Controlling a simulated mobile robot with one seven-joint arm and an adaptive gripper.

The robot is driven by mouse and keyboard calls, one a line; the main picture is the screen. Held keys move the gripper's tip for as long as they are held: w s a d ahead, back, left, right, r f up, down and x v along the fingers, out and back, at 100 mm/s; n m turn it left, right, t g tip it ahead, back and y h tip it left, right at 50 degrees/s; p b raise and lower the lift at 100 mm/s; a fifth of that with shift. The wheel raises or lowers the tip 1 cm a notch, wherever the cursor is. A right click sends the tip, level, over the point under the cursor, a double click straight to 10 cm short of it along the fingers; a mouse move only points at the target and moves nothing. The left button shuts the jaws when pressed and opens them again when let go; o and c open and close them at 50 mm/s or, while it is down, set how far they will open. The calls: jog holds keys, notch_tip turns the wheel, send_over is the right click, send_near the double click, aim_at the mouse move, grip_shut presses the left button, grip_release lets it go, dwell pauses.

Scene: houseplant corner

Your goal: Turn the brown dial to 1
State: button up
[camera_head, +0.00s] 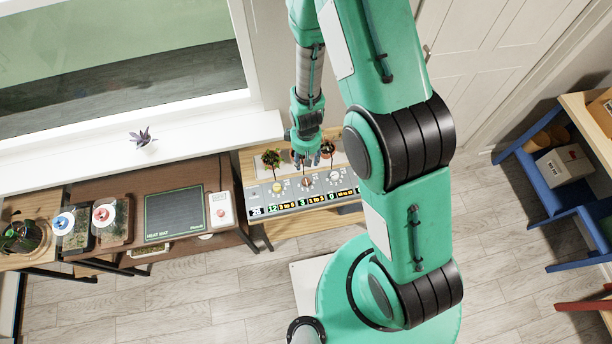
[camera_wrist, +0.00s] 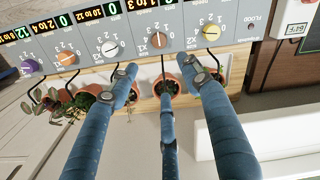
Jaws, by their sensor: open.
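The brown dial (camera_wrist: 158,40) sits on the grey control panel (camera_wrist: 185,17), between the white dial (camera_wrist: 110,49) and the yellow dial (camera_wrist: 210,31). Small numbers are printed around it; its pointer is too small to read surely. In the head view the brown dial (camera_head: 306,182) shows just in front of my gripper (camera_head: 308,160). In the wrist view my gripper (camera_wrist: 162,76) is open, its blue fingers spread and empty. The fingertips line up roughly with the brown dial but stay apart from it in the picture.
An orange dial (camera_wrist: 66,58) and a purple dial (camera_wrist: 30,68) are farther along the panel. Several potted plants (camera_head: 271,160) stand behind it, close to my fingers. A heat mat (camera_head: 174,214) lies on the brown table to the left. My arm hides the panel's right end in the head view.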

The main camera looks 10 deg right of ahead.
aim_at(306, 181)
jog(key=shift+s+a+f+p, duration=0.1)
jog(key=shift+s+f+p, duration=0.45)
jog(key=shift+f, duration=0.4)
jog(key=shift+f, duration=0.1)
jog(key=shift+f+b, duration=3.65)
jog(key=shift+f, duration=3.15)
jog(key=c, duration=1.2)
jog(key=shift+o, duration=0.2)
